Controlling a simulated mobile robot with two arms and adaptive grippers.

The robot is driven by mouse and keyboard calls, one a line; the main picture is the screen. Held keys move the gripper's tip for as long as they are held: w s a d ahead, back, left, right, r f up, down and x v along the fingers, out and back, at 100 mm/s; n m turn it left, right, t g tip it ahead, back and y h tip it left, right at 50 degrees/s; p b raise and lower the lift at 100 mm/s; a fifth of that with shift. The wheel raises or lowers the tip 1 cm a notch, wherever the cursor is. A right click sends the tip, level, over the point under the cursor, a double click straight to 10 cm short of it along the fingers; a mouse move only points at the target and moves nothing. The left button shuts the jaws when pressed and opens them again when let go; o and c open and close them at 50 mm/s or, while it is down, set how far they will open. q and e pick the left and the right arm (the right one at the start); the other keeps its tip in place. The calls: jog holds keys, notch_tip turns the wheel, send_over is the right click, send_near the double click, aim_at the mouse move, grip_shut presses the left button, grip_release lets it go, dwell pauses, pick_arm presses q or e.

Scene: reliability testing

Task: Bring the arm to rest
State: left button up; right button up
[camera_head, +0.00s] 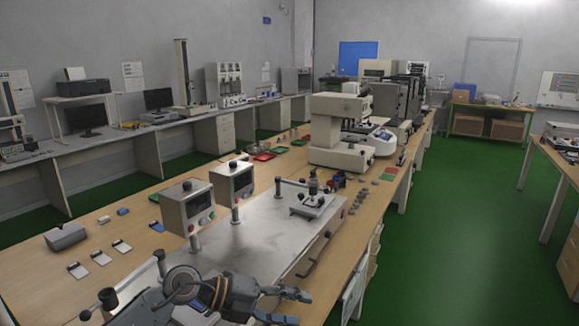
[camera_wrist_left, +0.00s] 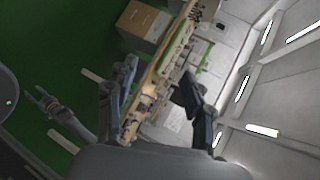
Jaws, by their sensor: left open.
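My left arm comes in at the bottom of the head view. Its grey gripper (camera_head: 298,307) is open, with its two fingers apart and nothing between them. It is in front of the near end of the metal test plate (camera_head: 235,245). In the left wrist view, the fingers of the left gripper (camera_wrist_left: 160,78) stand wide apart. The view between them is tilted and shows distant benches.
The wooden bench (camera_head: 130,240) holds two control boxes (camera_head: 185,207) and a small clamp fixture (camera_head: 318,204). A white microscope-like machine (camera_head: 340,130) stands farther back. Green floor (camera_head: 470,230) is open on the right. A dark jointed part (camera_wrist_left: 60,115) shows at left in the wrist view.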

pick_arm(q)
jog(key=s+d+r+n+t+h, duration=0.2)
jog(key=d+r+n+t+h, duration=0.15)
jog(key=r+h, duration=0.2)
jog(key=w+a+r+n+t+y, duration=0.25)
jog(key=a+n+t+y, duration=0.35)
jog(key=n+t, duration=0.6)
jog(key=s+a+f+n+g+y, duration=0.1)
jog(key=s+a+f+n+y, duration=0.1)
jog(key=a+f+n+y, duration=0.45)
jog(key=s+a+f+n+g+y, duration=0.1)
jog(key=s+a+f+n+y, duration=0.2)
jog(key=a+f+n+y, duration=0.4)
jog(key=s+a+f+n+g, duration=0.15)
jog(key=s+f+g, duration=0.3)
jog(key=s, duration=0.45)
jog(key=s+a+f+n+g+h, duration=0.1)
jog(key=s+a+f+g, duration=0.1)
jog(key=s+f+g, duration=0.35)
jog(key=s+a+f+n+g, duration=0.15)
jog(key=s+f, duration=0.35)
jog(key=s, duration=0.6)
notch_tip(320, 180, down, 26)
jog(key=s+f+m+g, duration=0.1)
jog(key=g, duration=0.1)
jog(key=s+a+f+g, duration=0.1)
jog(key=s+a+f, duration=0.2)
jog(key=s+f, duration=1.2)
jog(key=shift+s+f, duration=0.2)
jog(key=shift+s, duration=0.65)
